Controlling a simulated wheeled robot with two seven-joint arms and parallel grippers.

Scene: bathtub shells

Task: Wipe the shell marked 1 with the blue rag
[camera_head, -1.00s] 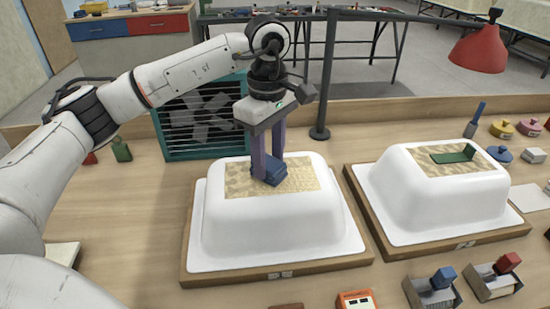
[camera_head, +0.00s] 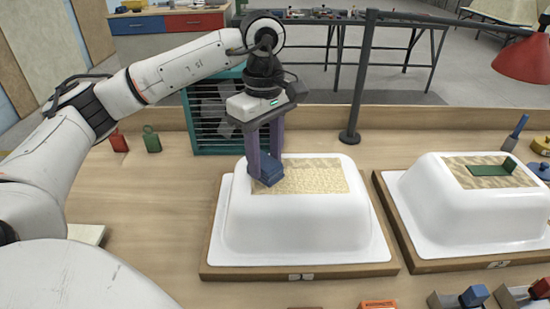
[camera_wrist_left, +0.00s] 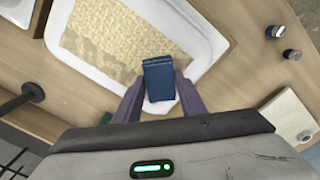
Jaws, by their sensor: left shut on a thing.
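My left gripper (camera_head: 266,165) is shut on the folded blue rag (camera_head: 267,178) and points down. The rag is at the left end of a beige textured patch (camera_head: 315,178) on top of the nearer white shell (camera_head: 300,225), and seems to touch it. The shell sits upside down on a wooden board (camera_head: 230,272). The left wrist view shows the rag (camera_wrist_left: 158,78) between the fingers, beside the patch (camera_wrist_left: 125,35). A second shell (camera_head: 470,212) stands to the right. The small board labels are too small to read. My right gripper is out of view.
A green tool (camera_head: 491,169) lies on the second shell's patch. A dark post (camera_head: 355,90) and a teal fan box (camera_head: 205,130) stand behind the nearer shell. A red lamp shade (camera_head: 525,60) hangs at upper right. Table left of the shell is mostly clear.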

